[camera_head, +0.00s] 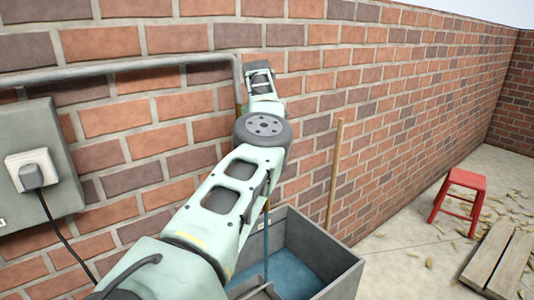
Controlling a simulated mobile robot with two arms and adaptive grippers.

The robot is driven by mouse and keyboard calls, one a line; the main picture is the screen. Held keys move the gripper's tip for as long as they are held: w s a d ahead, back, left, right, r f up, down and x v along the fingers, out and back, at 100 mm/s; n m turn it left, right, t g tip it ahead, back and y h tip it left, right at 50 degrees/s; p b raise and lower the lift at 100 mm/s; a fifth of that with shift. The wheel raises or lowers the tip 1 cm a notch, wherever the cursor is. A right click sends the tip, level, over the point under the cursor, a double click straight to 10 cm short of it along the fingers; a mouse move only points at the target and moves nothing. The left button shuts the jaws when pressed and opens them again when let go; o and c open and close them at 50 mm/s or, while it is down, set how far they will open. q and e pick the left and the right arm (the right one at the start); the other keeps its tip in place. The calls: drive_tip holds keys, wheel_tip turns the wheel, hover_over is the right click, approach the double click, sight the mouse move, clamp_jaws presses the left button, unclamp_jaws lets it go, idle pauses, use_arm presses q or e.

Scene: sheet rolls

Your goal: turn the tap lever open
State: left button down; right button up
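My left arm reaches up from the lower left towards the brick wall. Its gripper (262,82) is at the far end, close to the wall and just right of the bend in the grey pipe (130,66). I cannot make out its fingers or whether it holds anything. The tap and its lever are not visible; my arm covers the wall below the pipe's bend. A thin blue vertical streak (267,240), which looks like water, shows beside my arm above the grey basin (335,263). Blue water (290,272) shows inside the basin. My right gripper is not in view.
A grey box with a plug (32,175) and black cable is on the wall at left. A wooden pole (335,170) leans behind the basin. A red stool (462,198) and wooden planks (500,262) are at right. Open floor lies between basin and stool.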

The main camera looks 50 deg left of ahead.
use_arm(q)
drive_tip(key=shift+a+r, duration=0.1)
drive_tip(key=shift+r, duration=0.05)
idle(0.4)
drive_tip(key=c, duration=1.8)
unclamp_jaws()
drive_tip(key=shift+s, duration=0.1)
drive_tip(key=shift+o, duration=0.3)
drive_tip(key=shift+r, duration=0.15)
wheel_tip(320, 180, up, 7)
drive_tip(key=s, duration=0.1)
drive_tip(key=shift+s+d, duration=0.25)
